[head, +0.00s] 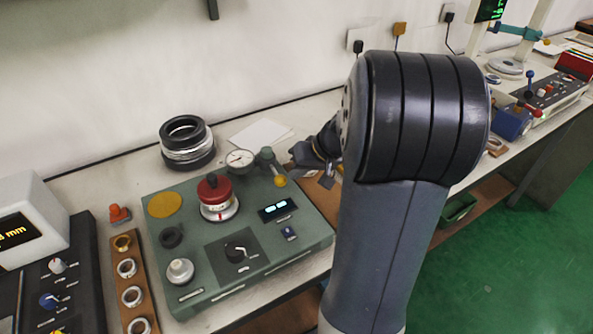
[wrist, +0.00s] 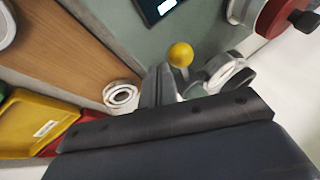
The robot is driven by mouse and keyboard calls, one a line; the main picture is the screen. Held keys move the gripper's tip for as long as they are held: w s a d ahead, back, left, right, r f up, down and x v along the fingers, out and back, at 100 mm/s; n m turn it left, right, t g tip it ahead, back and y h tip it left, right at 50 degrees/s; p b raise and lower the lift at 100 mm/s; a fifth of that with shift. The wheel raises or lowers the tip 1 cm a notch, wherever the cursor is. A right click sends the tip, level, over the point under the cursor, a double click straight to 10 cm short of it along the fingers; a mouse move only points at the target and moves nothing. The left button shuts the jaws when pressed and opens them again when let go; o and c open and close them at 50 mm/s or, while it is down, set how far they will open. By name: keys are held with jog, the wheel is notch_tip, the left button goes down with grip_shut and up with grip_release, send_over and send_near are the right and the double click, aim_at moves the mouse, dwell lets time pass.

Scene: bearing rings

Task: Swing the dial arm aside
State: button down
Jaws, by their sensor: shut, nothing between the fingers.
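The dial arm stands at the right rear of the green instrument (head: 190,270), with a round white dial (head: 239,158), a grey-green post and a yellow ball knob (head: 280,181). The dial lies to the left of the post, just behind the red-topped spindle (head: 213,188). In the wrist view the yellow ball (wrist: 180,54) is just beyond my gripper (wrist: 160,72), whose fingers are together and empty. The dial (wrist: 225,72) shows to its right. Contact between fingers and ball cannot be told. In the head view my arm partly hides my gripper (head: 303,156).
Stacked rings (head: 187,142) stand behind the instrument. A wooden strip with several rings (head: 127,267) lies at its left. In the wrist view, a white ring (wrist: 121,95) and a yellow tray (wrist: 38,125) lie left of my fingers.

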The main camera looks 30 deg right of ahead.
aim_at(282, 181)
jog(key=shift+a, duration=0.25)
jog(key=shift+a+f+m+b, duration=0.15)
jog(key=shift+a+m+b, duration=0.15)
jog(key=shift+b, duration=0.05)
jog(key=shift+s+a+m+t+h+b, duration=0.2)
jog(key=shift+a+m+t+h+b, duration=0.15)
jog(key=shift+a+m+h, duration=0.4)
jog(key=shift+a+b, duration=0.35)
jog(key=shift+a, duration=0.25)
